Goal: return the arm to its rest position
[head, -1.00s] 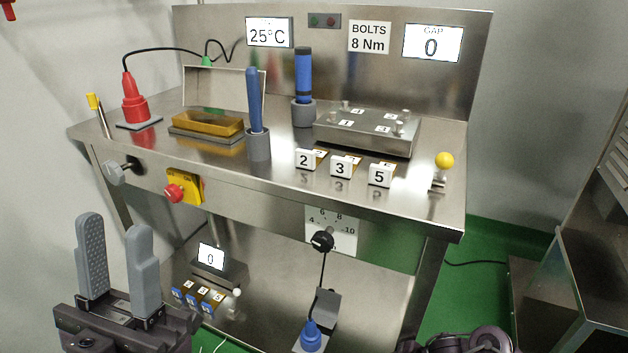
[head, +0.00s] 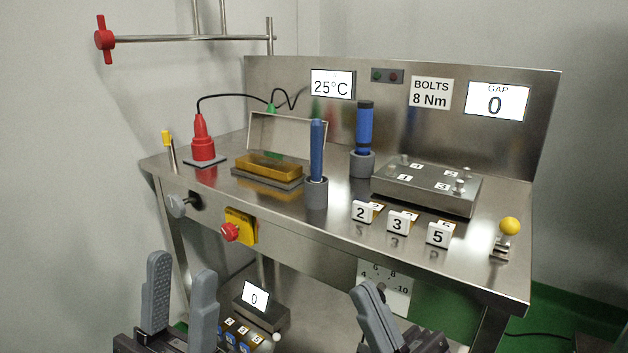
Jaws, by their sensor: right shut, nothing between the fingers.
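My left gripper (head: 181,267) is at the lower left of the head view, in front of the steel bench (head: 270,218). Its two grey fingers point up and stand apart, with nothing between them. My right gripper (head: 367,290) is at the lower middle, in front of the bench's lower part. Its grey fingers are together, tilted up and to the left, and hold nothing. It partly covers the white dial plate (head: 398,283). Both grippers are apart from the things on the bench top.
The bench top holds a red tool (head: 203,140), an amber block (head: 268,166), blue tools (head: 317,150), a bolted metal block (head: 425,190), numbered tags (head: 397,222) and a yellow-knobbed lever (head: 509,227). A red stop button (head: 231,232) juts from the front. A red-ended rail (head: 105,40) is upper left.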

